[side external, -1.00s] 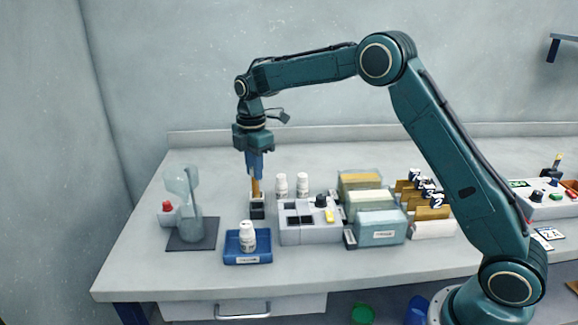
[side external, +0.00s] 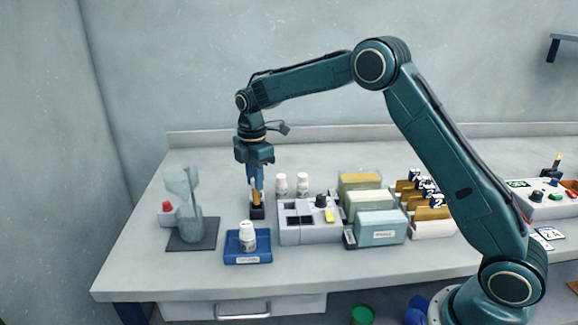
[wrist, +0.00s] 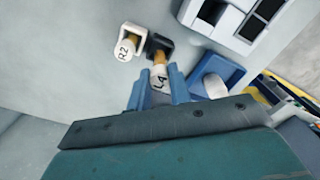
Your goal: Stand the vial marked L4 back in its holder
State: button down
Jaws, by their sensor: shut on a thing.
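The vial marked L4 (wrist: 161,80) has an amber body and a white cap with its mark facing the wrist camera. My gripper (wrist: 158,92) has blue fingers shut on it near the cap. In the side view my gripper (side external: 256,186) points straight down with the amber vial (side external: 258,197) upright below it. The small black holder (side external: 257,213) is directly under the vial; in the wrist view this holder (wrist: 155,44) surrounds or backs the vial's lower end. I cannot tell how deep the vial sits.
A white holder (wrist: 137,31) with a vial marked R2 (wrist: 125,50) is close beside the black one. A blue tray (side external: 262,257) with a white bottle (side external: 247,232) is in front. A grey console (side external: 300,236) and two white bottles (side external: 302,185) stand to the right.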

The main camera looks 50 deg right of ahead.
jog(key=shift+f, duration=1.1)
jog(key=shift+f, duration=0.35)
jog(key=c, duration=1.2)
grip_release()
jog(key=shift+r, duration=0.1)
notch_tip(320, 180, up, 14)
jog(key=shift+f, duration=0.2)
